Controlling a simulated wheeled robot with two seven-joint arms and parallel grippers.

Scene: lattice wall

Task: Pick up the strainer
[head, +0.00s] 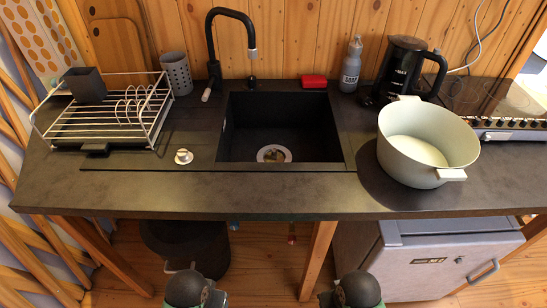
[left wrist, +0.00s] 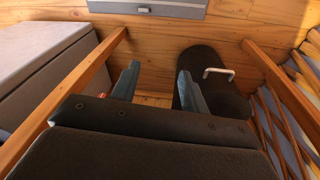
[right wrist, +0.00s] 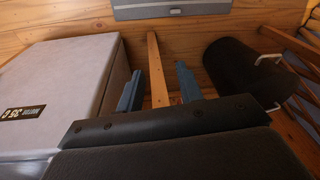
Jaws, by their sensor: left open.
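A round light-rimmed piece (head: 274,154) with brown bits in it sits at the bottom of the dark sink (head: 335,150) in the head view; it looks like the strainer in the drain. A small whitish knobbed piece (head: 183,156) lies on the counter left of the sink; I cannot tell whether it is a plug or a strainer. My left gripper (left wrist: 158,72) is open and empty in the left wrist view. My right gripper (right wrist: 159,70) is open and empty in the right wrist view. Both face the area under the counter, away from these pieces.
A black faucet (head: 212,45) stands behind the sink. A dish rack (head: 75,128) is at left, a large pot (head: 395,155) and black kettle (head: 400,65) at right. A red sponge (head: 313,81) and grey bottle (head: 352,62) stand at the back. The counter's front strip (head: 240,190) is clear.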

